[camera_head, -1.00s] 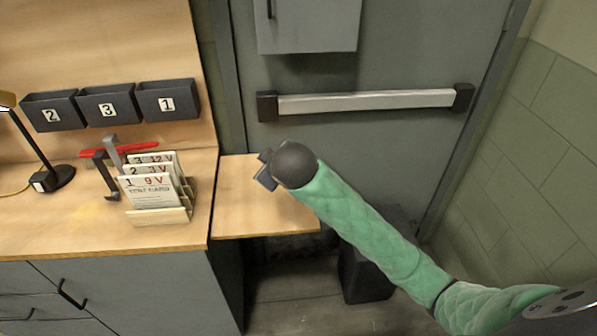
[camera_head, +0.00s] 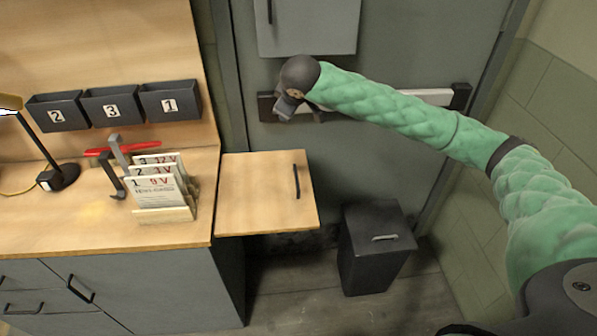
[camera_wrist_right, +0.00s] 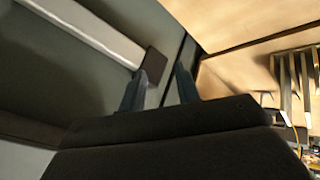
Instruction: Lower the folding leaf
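The folding leaf (camera_head: 250,200) is a light wooden panel at the right end of the workbench. It stands out level, about flush with the bench top, with a dark bar handle (camera_head: 296,181) near its right edge. My right gripper (camera_head: 287,108) is above and behind the leaf, in front of the door's push bar, and touches no part of the leaf. In the right wrist view its two fingers (camera_wrist_right: 160,85) are apart with nothing between them. My left gripper is not in view.
A grey door with a push bar (camera_head: 430,97) stands behind the leaf. A dark bin (camera_head: 375,255) stands on the floor right of the leaf. The bench (camera_head: 80,235) holds a card rack (camera_head: 165,214), a lamp (camera_head: 62,177) and clamps. Numbered bins (camera_head: 112,105) hang above.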

